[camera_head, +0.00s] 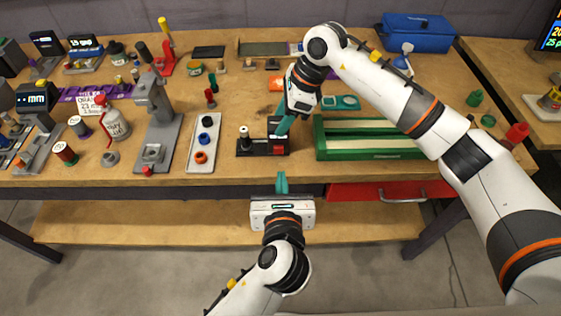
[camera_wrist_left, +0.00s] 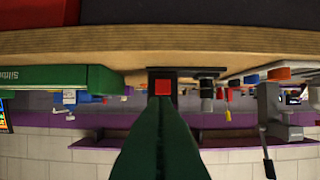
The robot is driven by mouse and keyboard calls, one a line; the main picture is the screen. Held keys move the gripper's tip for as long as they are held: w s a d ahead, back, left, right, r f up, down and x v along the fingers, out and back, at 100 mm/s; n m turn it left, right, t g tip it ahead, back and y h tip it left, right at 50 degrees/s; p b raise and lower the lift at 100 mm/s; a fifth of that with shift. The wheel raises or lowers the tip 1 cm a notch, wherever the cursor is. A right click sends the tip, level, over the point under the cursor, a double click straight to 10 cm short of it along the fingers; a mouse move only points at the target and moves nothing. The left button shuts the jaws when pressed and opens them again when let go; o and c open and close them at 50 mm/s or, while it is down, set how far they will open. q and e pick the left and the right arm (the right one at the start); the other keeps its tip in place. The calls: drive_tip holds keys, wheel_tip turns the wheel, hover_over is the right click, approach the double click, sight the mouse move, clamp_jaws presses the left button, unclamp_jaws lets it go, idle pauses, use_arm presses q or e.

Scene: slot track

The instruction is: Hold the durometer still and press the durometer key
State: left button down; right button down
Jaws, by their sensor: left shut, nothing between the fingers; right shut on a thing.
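The durometer (camera_head: 262,150) is a small black device near the front edge of the bench, with a pale-topped post at its left and a taller black block at its right. Its red square key (camera_head: 278,150) faces the front; in the left wrist view the key (camera_wrist_left: 163,87) shows just past my fingertips. My right gripper (camera_head: 284,127) reaches down from above and is shut on the durometer's taller block, partly hiding it. My left gripper (camera_head: 281,176) is shut and empty in front of the bench edge, lined up with the key and apart from it in the head view.
A grey tray with colored rings (camera_head: 205,144) and a grey stand (camera_head: 157,125) are left of the durometer. A green slotted tray (camera_head: 372,153) is close on its right. A red drawer (camera_head: 385,192) is under the bench edge. The floor space in front is clear.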

use_arm(q)
drive_tip(key=shift+v, duration=2.25)
use_arm(e)
drive_tip(key=shift+s+d+f, duration=0.1)
drive_tip(key=shift+f, duration=0.25)
drive_tip(key=c, duration=1.1)
unclamp_jaws()
drive_tip(key=shift+c, duration=0.2)
drive_tip(key=o, duration=0.5)
use_arm(q)
drive_tip(key=shift+w, duration=0.1)
use_arm(e)
drive_tip(key=shift+r, duration=0.15)
drive_tip(key=shift+r, duration=0.1)
drive_tip(key=shift+d+r, duration=0.1)
drive_tip(key=shift+r, duration=0.15)
drive_tip(key=v, duration=1.1)
drive_tip(key=shift+r, duration=0.15)
